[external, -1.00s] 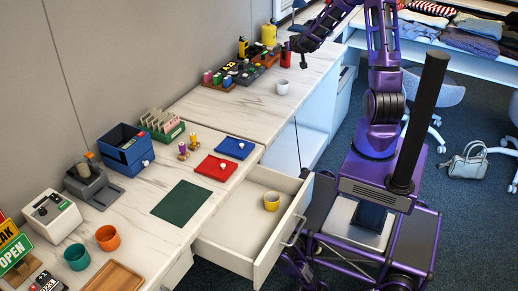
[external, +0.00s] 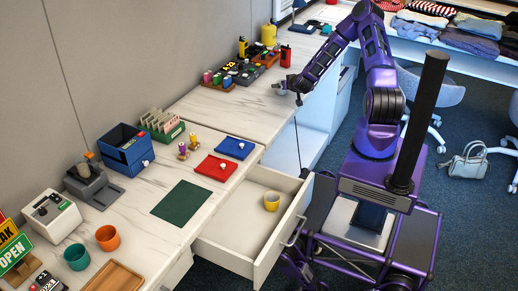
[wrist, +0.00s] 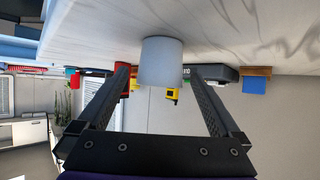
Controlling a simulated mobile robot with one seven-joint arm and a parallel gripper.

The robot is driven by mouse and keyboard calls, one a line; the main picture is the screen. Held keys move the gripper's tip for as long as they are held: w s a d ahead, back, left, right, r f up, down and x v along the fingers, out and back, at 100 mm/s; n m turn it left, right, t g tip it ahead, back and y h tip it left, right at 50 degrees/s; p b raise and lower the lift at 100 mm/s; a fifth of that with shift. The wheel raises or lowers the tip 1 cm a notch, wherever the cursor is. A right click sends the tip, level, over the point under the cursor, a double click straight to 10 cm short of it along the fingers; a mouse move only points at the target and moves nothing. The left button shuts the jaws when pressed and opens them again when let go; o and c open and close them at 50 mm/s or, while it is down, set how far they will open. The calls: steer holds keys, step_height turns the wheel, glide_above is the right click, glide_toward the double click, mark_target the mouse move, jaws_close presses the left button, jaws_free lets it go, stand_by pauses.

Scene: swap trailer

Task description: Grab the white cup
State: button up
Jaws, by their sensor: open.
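The white cup (wrist: 160,62) stands on the white marbled counter (wrist: 225,35), which appears upside down in the wrist view. My gripper (wrist: 158,74) is open, with one dark finger to each side of the cup in that picture. I cannot tell how deep the cup sits between the fingers; no clear contact shows. In the external view my gripper (external: 287,89) is low over the far counter at the cup's place and largely hides the cup.
Behind the cup's spot are a dark organizer (external: 245,72), a red container (external: 285,55) and a yellow bottle (external: 269,33).

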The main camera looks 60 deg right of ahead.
steer(key=x, duration=0.6)
steer(key=shift+b, duration=0.3)
steer(key=shift+r, duration=0.1)
steer(key=c, duration=1.4)
